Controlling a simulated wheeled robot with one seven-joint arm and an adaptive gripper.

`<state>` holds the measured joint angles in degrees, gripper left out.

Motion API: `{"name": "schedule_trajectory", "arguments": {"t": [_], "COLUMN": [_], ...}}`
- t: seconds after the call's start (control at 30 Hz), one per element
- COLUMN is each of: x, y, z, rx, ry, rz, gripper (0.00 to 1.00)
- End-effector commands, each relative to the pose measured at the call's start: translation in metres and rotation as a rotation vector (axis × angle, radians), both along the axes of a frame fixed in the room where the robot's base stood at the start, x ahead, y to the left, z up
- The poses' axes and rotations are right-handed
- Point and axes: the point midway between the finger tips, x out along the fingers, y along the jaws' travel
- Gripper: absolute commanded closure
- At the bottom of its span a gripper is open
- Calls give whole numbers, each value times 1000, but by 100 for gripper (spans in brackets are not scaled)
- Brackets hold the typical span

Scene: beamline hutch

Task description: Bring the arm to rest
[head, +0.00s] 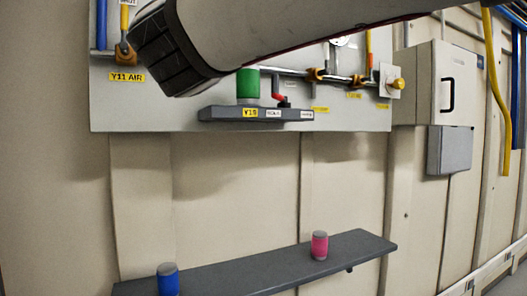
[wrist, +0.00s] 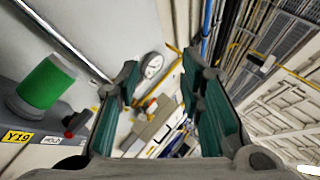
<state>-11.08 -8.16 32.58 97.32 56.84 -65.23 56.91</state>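My gripper (wrist: 161,75) shows in the wrist view with its two teal-padded fingers apart and nothing between them. It points past the wall panel toward the ceiling, with a round gauge (wrist: 152,66) and pipework seen behind the gap. A part of my arm (head: 240,35) crosses the top of the head view and hides some of the panel. The gripper's fingers cannot be made out in the head view.
A green cylinder (head: 247,86) stands on a small labelled shelf (head: 220,113). A blue cylinder (head: 168,279) and a pink cylinder (head: 319,245) stand on a lower grey shelf (head: 240,276). A wall cabinet (head: 425,85) is at right. The wall between the shelves is clear.

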Motion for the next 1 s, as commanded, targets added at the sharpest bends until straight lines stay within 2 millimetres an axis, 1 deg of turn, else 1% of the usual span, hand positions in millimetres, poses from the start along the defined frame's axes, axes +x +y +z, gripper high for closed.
{"name": "schedule_trajectory", "arguments": {"t": [0.03, 0.07, 0.1, 0.17, 0.2, 0.27, 0.3, 0.37, 0.4, 0.47, 0.5, 0.53, 0.57, 0.6, 0.67, 0.7, 0.77, 0.8, 0.87, 0.9, 1.0], "x": [1, 3, 5, 8, 10, 12, 12, 12, 10, 5, -1, -5, -11, -19, -33, -45, -64, -78, -100, -115, -150], "y": [4, 8, 12, 17, 18, 17, 15, 7, 0, -14, -25, -34, -43, -56, -75, -88, -108, -121, -140, -152, -176], "z": [-4, -8, -16, -32, -46, -71, -90, -121, -144, -181, -206, -224, -242, -266, -299, -321, -353, -372, -400, -417, -450], "rx": [-132, -216, -329, -497, -608, -773, -882, -1041, -1145, -1296, -1392, -1459, -1523, -1603, -1713, -1780, -1873, -1929, -2006, -2050, -2136], "ry": [24, 41, 69, 117, 152, 211, 255, 327, 377, 459, 515, 557, 597, 652, 732, 784, 860, 910, 981, 1024, 1114], "rz": [4, 9, 15, 20, 22, 28, 32, 40, 51, 71, 88, 103, 121, 148, 192, 227, 285, 329, 401, 450, 571], "gripper": [65, 65, 65, 65, 65, 65, 65, 65, 65, 65, 65, 65, 65, 65, 65, 65, 65, 65, 65, 65, 65]}}
